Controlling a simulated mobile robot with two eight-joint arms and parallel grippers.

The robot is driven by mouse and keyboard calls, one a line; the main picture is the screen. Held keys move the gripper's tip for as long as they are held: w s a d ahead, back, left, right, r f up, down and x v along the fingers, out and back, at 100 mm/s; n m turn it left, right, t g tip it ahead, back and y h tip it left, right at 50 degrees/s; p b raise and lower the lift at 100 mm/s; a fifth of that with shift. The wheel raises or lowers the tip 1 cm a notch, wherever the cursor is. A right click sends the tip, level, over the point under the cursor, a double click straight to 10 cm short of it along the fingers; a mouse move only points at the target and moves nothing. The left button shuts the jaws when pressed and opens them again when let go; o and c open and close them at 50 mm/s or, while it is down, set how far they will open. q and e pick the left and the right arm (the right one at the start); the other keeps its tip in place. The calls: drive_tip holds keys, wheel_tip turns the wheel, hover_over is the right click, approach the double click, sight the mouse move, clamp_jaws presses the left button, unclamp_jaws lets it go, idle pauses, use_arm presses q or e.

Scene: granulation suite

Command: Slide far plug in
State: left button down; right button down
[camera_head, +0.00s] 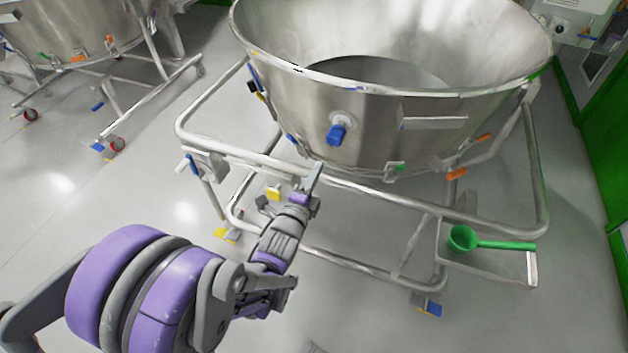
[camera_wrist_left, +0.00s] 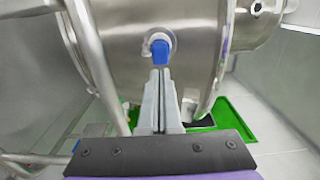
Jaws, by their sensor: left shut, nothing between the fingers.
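A blue plug (camera_head: 337,134) sits in a round pale fitting on the near side of the large steel bowl (camera_head: 385,140). The same blue plug (camera_wrist_left: 160,50) shows in the left wrist view, straight beyond my fingertips. My left gripper (camera_head: 315,172) is shut and empty, its fingers pointing up toward the bowl wall just below and left of the plug. My right gripper is not in view.
A tubular frame (camera_head: 380,197) surrounds the bowl close to my left gripper. A green scoop (camera_head: 465,240) lies on a side shelf (camera_head: 505,266) at the right. A second wheeled bowl (camera_head: 65,35) stands at the upper left. The floor between is clear.

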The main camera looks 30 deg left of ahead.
sight(331, 141)
use_arm(q)
drive_tip(key=x, duration=0.8)
drive_tip(key=shift+w, duration=0.2)
drive_tip(key=b+x, duration=0.1)
drive_tip(key=x, duration=0.2)
drive_tip(key=shift+w+r, duration=0.1)
drive_tip(key=shift+w, duration=0.25)
drive_tip(key=shift+r, duration=0.15)
drive_tip(key=shift+s, duration=0.15)
